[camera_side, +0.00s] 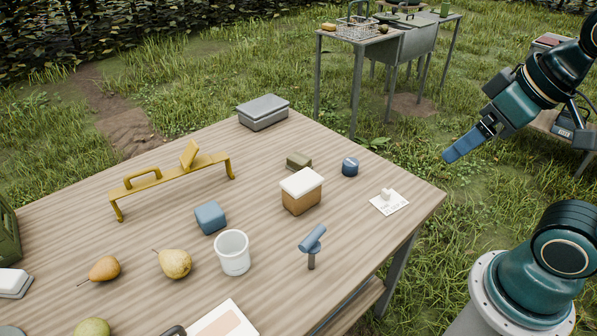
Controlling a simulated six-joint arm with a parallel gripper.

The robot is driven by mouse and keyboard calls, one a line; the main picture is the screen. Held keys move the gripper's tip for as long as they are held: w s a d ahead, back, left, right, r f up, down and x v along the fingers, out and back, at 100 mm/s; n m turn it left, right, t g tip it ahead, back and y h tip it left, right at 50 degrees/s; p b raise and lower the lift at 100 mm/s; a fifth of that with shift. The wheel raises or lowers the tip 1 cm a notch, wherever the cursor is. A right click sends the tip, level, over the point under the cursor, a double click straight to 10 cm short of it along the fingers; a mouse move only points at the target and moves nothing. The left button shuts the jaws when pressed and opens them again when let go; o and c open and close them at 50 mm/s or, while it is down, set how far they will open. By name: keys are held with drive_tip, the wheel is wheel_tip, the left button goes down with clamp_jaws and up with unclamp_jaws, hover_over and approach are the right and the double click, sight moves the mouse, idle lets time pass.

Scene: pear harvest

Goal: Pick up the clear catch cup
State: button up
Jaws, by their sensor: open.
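The clear catch cup (233,256) is a whitish, see-through cup standing upright on the wooden table, near the front middle. Its open rim faces up and it looks empty. My gripper (452,157) is at the upper right, raised beyond the table's right corner and well apart from the cup. Its blue fingers point down to the left. It is open and nothing shows between the fingers.
A blue block (210,217) stands just behind the cup, and a yellow pear (173,263) lies to its left. A blue-headed tool (312,243) stands upright to its right. A white-topped box (301,192) and a yellow frame (170,180) are farther back.

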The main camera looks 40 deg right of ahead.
drive_tip(key=w+a+f+n+g+y, duration=0.15)
drive_tip(key=w+a+n, duration=0.25)
drive_tip(key=w, duration=0.4)
drive_tip(key=w+a+f+n+y, duration=0.1)
drive_tip(key=w+a+f+n, duration=0.15)
drive_tip(key=w+a, duration=0.4)
drive_tip(key=w+a+f+n+g+y, duration=0.1)
drive_tip(key=w+a+f+n+y, duration=0.2)
drive_tip(key=w+a+f+n, duration=0.4)
drive_tip(key=w+a+f, duration=0.3)
drive_tip(key=w+f, duration=0.1)
drive_tip(key=f, duration=0.3)
drive_tip(key=shift+w+a+g+y, duration=0.35)
drive_tip(key=shift+w, duration=0.05)
drive_tip(key=x, duration=0.8)
drive_tip(key=shift+f, duration=0.2)
drive_tip(key=shift+w+a+f, duration=0.1)
